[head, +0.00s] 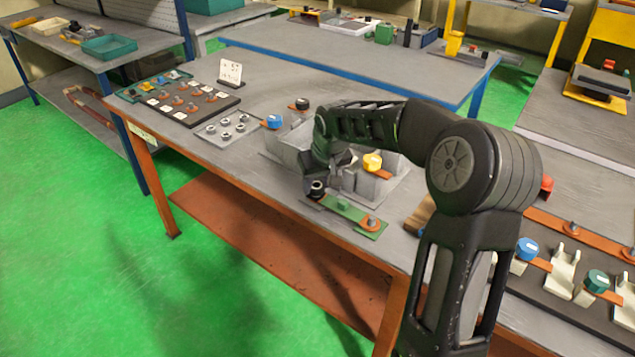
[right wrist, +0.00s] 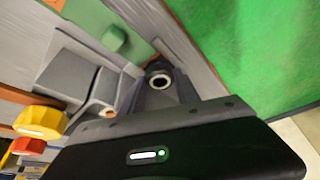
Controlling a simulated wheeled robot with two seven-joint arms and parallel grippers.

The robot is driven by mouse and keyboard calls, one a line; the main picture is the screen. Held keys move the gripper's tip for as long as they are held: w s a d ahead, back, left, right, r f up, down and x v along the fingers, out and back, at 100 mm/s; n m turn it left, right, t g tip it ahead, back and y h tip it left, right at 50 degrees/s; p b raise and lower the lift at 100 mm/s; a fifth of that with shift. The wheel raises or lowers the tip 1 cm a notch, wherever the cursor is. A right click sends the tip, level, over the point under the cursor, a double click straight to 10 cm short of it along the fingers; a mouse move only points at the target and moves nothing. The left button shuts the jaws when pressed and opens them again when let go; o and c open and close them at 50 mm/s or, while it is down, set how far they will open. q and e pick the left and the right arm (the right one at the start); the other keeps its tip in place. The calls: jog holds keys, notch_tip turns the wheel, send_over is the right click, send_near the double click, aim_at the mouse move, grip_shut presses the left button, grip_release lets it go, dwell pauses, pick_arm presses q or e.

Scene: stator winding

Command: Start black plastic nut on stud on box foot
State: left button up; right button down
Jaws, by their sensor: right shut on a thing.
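My right gripper (head: 314,180) points down at the front edge of the table, beside the grey box. It is shut on a black nut (head: 316,187). The nut is over or close to the left end of a green strip (head: 345,209) with copper ends. Its stud is hidden beneath the nut, and I cannot tell whether they touch. The grey box (head: 290,148) stands just behind, partly covered by my arm. My left gripper is not in view.
A yellow-capped part (head: 372,162) and a blue-capped part (head: 273,121) stand by the box. A plate of several nuts (head: 228,128) and a dark tray of copper parts (head: 190,103) lie to the left. The table's front edge is close to the gripper.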

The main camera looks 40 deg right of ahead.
jog(key=shift+s+f+b, duration=0.1)
jog(key=shift+f+b, duration=0.35)
jog(key=shift+f, duration=0.05)
dwell(1.2)
jog(key=shift+a+f+m+b, duration=0.1)
jog(key=shift+f+m+b, duration=0.05)
jog(key=shift+m+b, duration=0.35)
jog(key=shift+a+f+m+g+h+b, duration=0.1)
jog(key=shift+m+g+h+b, duration=0.2)
jog(key=shift+m+h+b, duration=0.8)
jog(key=m+b, duration=0.1)
jog(key=m, duration=0.2)
jog(key=shift+b, duration=0.4)
jog(key=shift+g, duration=0.3)
